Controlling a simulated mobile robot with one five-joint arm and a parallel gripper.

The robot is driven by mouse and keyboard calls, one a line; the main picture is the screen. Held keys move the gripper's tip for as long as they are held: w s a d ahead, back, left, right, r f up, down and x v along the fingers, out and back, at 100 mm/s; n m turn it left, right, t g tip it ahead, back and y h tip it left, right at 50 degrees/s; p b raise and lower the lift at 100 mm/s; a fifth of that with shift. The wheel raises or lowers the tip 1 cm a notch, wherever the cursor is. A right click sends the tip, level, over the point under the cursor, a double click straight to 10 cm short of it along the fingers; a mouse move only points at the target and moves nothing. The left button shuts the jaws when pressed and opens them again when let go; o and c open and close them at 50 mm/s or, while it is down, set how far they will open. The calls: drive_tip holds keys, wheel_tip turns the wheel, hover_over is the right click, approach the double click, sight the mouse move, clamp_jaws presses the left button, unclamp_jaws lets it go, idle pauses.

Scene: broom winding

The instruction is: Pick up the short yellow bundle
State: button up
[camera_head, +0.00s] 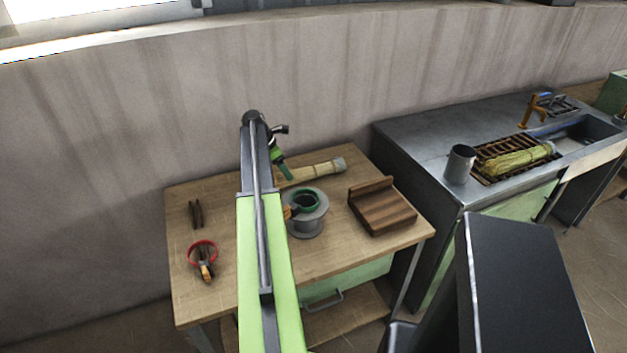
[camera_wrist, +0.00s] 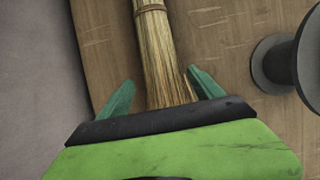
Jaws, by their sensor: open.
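A straw-yellow bundle (camera_head: 322,168) lies on the wooden table near its back edge, with a tie near its right end. In the wrist view the bundle (camera_wrist: 160,50) runs up from between my fingers, with a band around it near the top edge. My gripper (camera_head: 287,175) is over the bundle's left part in the head view. In the wrist view my gripper (camera_wrist: 161,76) is open, with one teal finger on each side of the bundle. I cannot tell whether the fingers touch it. The bundle's near end is hidden by the gripper body.
A grey spool (camera_head: 307,226) with a green ring stands in front of the bundle. A brown wooden block (camera_head: 385,212) is to the right. A red ring (camera_head: 202,247) with a small tool is at left. A yellow-green bundle (camera_head: 515,160) lies on the sink counter's rack.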

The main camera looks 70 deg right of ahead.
sight(308, 173)
drive_tip(key=b+x, duration=0.5)
drive_tip(key=shift+s+f, duration=0.1)
drive_tip(key=shift+c, duration=0.2)
drive_tip(key=c, duration=1.4)
